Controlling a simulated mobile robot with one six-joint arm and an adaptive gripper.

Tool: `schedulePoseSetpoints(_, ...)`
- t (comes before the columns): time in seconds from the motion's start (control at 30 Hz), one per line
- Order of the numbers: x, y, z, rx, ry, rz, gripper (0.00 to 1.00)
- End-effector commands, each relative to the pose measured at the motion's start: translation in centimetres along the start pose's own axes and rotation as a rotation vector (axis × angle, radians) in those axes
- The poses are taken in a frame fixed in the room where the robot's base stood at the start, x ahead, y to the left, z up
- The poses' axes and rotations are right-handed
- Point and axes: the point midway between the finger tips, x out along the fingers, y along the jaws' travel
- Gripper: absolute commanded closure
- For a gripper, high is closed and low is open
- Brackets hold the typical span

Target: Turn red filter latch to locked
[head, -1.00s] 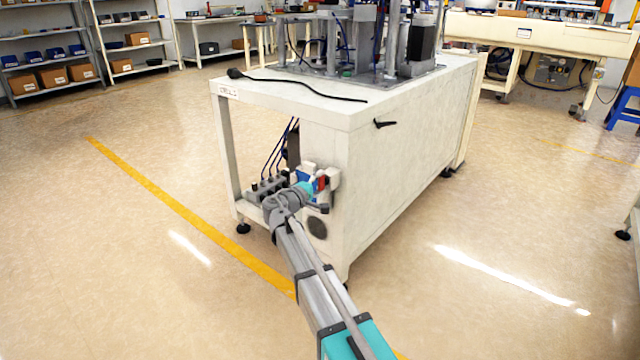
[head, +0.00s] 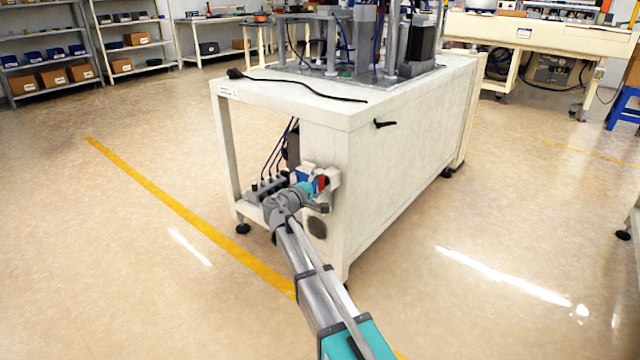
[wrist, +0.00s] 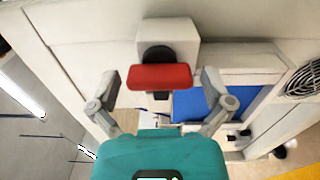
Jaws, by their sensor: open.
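The red filter latch (wrist: 160,77) is a red bar on a round black mount, fixed to a pale block (wrist: 168,30) on the machine's side. It lies roughly level across the wrist view. In the head view the red latch (head: 322,183) shows just beyond my arm's end. My gripper (wrist: 160,88) is open in the wrist view, with one finger on each side of the latch. I see no clear contact between the fingers and the latch. In the head view the wrist hides most of the fingers.
A white machine cabinet (head: 400,150) fills the middle, with a dark cable on its top. A blue panel (wrist: 205,102) lies below right of the latch, and a round vent (wrist: 304,80) is farther right. Open floor lies left and right of the cabinet.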

Motion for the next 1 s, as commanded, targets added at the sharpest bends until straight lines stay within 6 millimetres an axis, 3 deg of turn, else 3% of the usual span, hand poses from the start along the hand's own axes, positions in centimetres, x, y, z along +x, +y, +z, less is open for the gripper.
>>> schedulePoseSetpoints(0.37, -1.6, 0.0, 0.1, 0.0, 0.001, 0.0, 0.0)
schedulePoseSetpoints(1.0, -10.7, 0.0, 0.0, 0.0, 0.001, 0.0, 0.0)
